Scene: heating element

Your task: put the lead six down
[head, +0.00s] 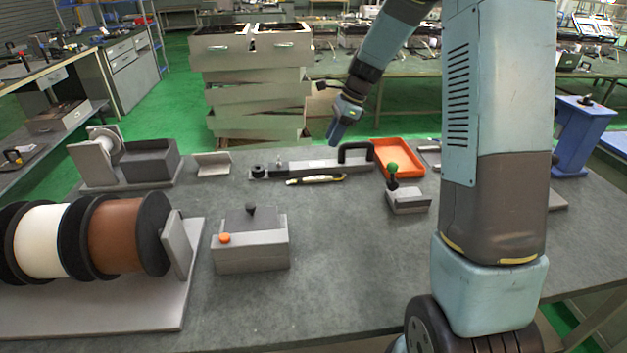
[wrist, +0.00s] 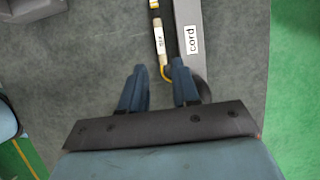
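The lead (head: 315,179) is a thin cable with a yellow end, lying on the grey table along the front of a long grey bar (head: 300,168). In the wrist view the lead (wrist: 160,42) has a white label with small lettering that I cannot read surely. Its yellow end curves between my fingertips in the picture. The bar in the wrist view (wrist: 188,18) carries a label reading "cord". My gripper (head: 333,138) is open and empty, above and behind the bar in the head view.
A grey box with an orange button (head: 250,245) stands in front. Cable spools (head: 90,237) fill the left. The table's middle front is clear.

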